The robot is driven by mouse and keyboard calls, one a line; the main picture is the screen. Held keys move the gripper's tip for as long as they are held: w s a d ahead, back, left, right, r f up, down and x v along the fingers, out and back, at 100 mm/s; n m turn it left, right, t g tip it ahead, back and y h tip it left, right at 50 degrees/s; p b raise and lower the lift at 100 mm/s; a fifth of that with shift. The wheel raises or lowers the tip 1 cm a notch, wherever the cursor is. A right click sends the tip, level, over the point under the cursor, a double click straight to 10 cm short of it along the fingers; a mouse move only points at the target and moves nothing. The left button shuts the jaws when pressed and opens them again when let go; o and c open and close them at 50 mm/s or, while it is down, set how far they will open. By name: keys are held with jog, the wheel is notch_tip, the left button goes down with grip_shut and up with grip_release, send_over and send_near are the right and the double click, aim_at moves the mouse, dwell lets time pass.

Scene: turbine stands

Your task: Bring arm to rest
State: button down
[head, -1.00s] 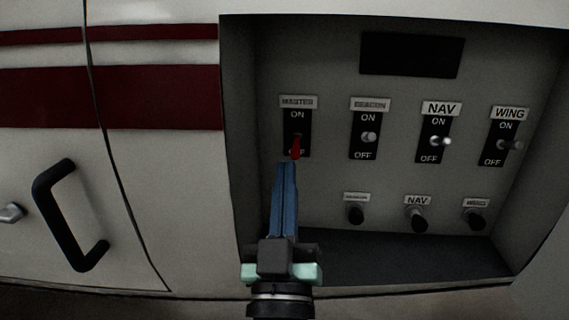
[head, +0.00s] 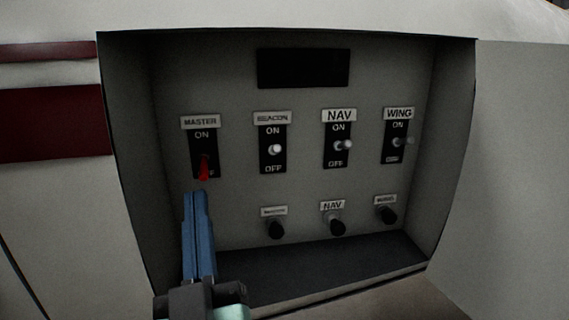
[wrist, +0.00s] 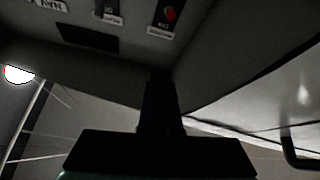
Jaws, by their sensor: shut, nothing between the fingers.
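My gripper (head: 196,194) is shut and empty, with its blue fingers pointing up in the head view. Its tips are just below the red MASTER switch (head: 204,169), and I cannot tell whether they touch it. The red lever points down toward OFF. In the wrist view, the dark fingers (wrist: 161,75) stand at the centre and the red switch (wrist: 171,14) is at the top, above the tips.
The recessed panel (head: 300,190) also holds BEACON (head: 275,149), NAV (head: 345,146) and WING (head: 400,141) switches. Black knobs (head: 336,226) are below, and a dark display (head: 303,68) is above. The recess side walls stand close left and right. A black handle (wrist: 296,155) shows in the wrist view.

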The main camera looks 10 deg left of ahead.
jog(key=s+d+r+m+t+h, duration=0.2)
jog(key=s+d+r+m+h, duration=0.4)
jog(key=r, duration=0.5)
jog(key=s+d+r+m+t+h, duration=0.1)
jog(key=d+r+t+h, duration=0.2)
jog(key=d+r, duration=0.65)
notch_tip(320, 180, up, 21)
jog(key=a+p, duration=0.2)
jog(key=p, duration=1.8)
jog(key=shift+w+a+f+g+y, duration=0.15)
jog(key=shift+w+a+g+y, duration=0.1)
jog(key=shift+g+y, duration=0.05)
